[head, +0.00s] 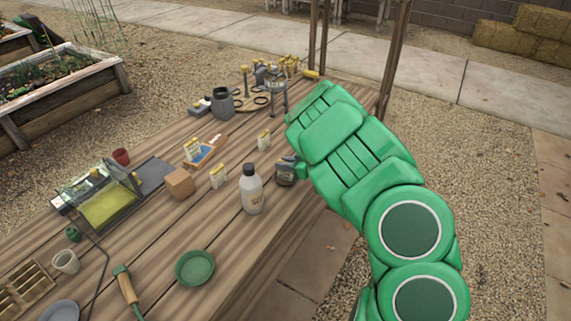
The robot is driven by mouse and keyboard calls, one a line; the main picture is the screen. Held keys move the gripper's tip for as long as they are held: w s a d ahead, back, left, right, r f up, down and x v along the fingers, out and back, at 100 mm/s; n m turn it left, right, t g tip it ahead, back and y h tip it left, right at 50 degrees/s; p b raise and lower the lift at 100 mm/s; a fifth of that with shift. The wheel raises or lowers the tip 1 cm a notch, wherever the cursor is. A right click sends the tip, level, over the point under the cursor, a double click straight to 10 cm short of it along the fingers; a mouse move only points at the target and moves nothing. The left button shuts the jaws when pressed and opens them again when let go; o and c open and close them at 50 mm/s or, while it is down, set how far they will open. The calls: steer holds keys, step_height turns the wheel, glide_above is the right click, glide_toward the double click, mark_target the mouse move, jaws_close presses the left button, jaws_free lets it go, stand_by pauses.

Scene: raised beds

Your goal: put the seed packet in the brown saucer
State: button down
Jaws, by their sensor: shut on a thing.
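My green arm reaches in from the right, and my gripper (287,168) is at the table's right edge. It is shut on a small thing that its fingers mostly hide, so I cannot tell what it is. A small dark brownish shape (286,180) shows just under the fingers; I cannot tell whether it is the brown saucer. Pale seed packets stand on the table: one by the blue-and-wood tray (192,149), one beside the cardboard box (218,176), and one left of my arm (264,140).
A white bottle with a dark cap (251,192) stands close left of my gripper. A green saucer (195,268) and a hand tool (127,287) lie at the front. A grey jug (222,104) and several tools are at the back.

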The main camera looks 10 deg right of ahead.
steer(key=shift+f, duration=0.1)
steer(key=c, duration=1)
jaws_free()
steer(key=shift+s+d+r, duration=0.2)
steer(key=v, duration=1.1)
steer(key=shift+s+d, duration=0.2)
